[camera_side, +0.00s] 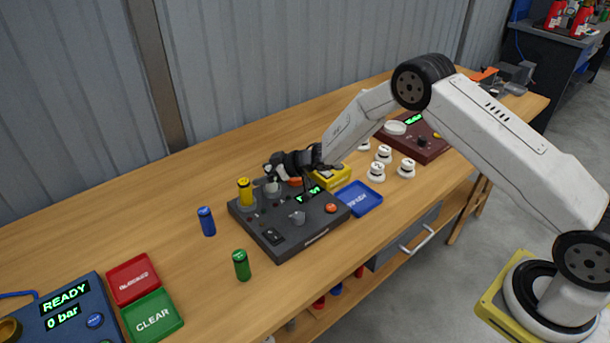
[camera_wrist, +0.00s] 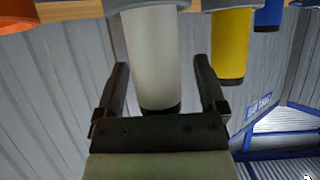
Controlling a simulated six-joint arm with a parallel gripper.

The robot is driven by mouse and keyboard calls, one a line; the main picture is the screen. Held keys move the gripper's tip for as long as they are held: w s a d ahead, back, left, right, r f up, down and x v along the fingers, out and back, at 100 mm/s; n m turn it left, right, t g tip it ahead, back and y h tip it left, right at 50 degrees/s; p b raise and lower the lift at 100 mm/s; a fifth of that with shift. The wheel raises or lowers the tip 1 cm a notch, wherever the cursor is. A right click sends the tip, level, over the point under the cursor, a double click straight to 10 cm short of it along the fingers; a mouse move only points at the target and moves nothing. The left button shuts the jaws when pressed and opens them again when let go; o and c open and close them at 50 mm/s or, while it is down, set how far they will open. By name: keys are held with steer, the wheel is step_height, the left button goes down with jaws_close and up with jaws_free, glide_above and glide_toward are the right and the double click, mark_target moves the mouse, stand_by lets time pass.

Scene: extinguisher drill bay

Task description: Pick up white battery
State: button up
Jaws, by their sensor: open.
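The white battery (camera_wrist: 151,60) stands between the two fingers of my gripper (camera_wrist: 161,64) in the wrist view, its far end in a grey ring. The fingers are open, with a visible gap on each side of it. In the side view my gripper (camera_side: 272,166) is over the back of the black charger box (camera_side: 284,238). The white battery (camera_side: 272,189) shows only in part there, beneath the dark fingers.
A yellow battery (camera_side: 245,191) stands in the charger's left corner, close to my gripper. A blue battery (camera_side: 206,221) and a green battery (camera_side: 241,265) stand on the table. The table's back left is clear.

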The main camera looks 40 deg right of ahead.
stand_by(0.5)
jaws_close()
steer(key=shift+w+r, duration=0.1)
steer(key=shift+r, duration=0.05)
steer(key=shift+r, duration=0.75)
steer(key=s+d+r, duration=0.1)
steer(key=s+r, duration=1)
steer(key=s, duration=0.3)
steer(key=shift+d, duration=0.25)
steer(key=shift+r, duration=0.1)
